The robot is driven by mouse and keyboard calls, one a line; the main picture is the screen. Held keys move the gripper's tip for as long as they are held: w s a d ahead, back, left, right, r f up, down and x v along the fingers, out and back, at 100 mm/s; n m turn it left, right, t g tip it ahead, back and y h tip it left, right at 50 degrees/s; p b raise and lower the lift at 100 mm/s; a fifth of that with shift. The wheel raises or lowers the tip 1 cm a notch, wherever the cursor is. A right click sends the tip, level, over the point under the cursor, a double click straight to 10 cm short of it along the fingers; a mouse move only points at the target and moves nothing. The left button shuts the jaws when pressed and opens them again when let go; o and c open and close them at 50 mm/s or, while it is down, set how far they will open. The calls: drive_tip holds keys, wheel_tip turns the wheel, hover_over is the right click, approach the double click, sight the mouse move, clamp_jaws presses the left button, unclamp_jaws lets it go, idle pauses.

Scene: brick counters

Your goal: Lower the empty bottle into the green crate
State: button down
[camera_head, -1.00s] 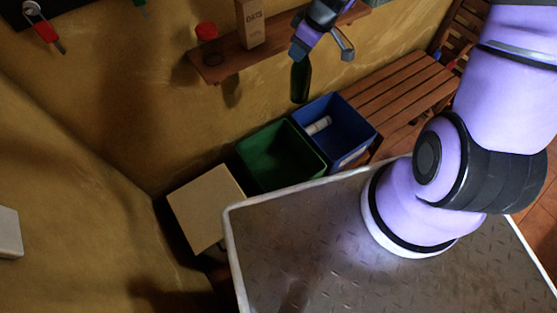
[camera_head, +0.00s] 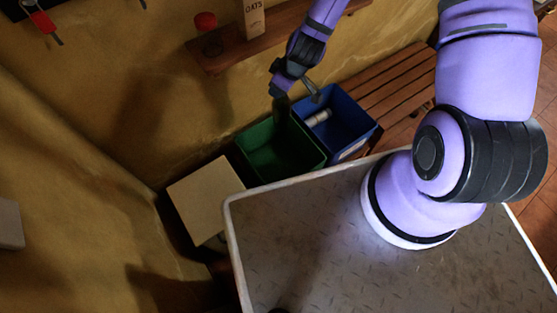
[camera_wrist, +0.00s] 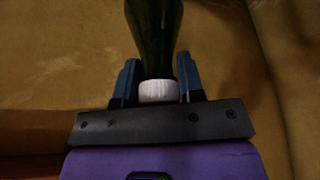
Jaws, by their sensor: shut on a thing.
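My gripper (camera_head: 280,91) is over the back part of the green crate (camera_head: 264,162). It is shut on the dark green bottle (camera_head: 282,112), which hangs down from the jaws toward the crate. In the wrist view the bottle (camera_wrist: 154,38) runs away from my gripper (camera_wrist: 158,82), with its white cap (camera_wrist: 159,91) between the two blue fingers. The bottle's lower end is dark against the crate, so I cannot tell how far inside it reaches. The visible crate floor looks bare.
A blue crate (camera_head: 366,128) with a white roll-like item (camera_head: 318,117) adjoins on the right. A pale box (camera_head: 207,199) stands to the left. Above is a wall shelf (camera_head: 228,61) with a red-lidded jar (camera_head: 206,22) and an oats carton (camera_head: 254,20). A slatted bench (camera_head: 398,80) is at right.

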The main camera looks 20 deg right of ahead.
drive_tip(key=a+f, duration=0.2)
drive_tip(key=f, duration=0.6)
drive_tip(key=a+f, duration=0.3)
drive_tip(key=f, duration=0.4)
drive_tip(key=shift+s+a+f, duration=0.25)
drive_tip(key=shift+s+f, duration=0.15)
drive_tip(key=shift+s, duration=0.05)
drive_tip(key=shift+f, duration=0.1)
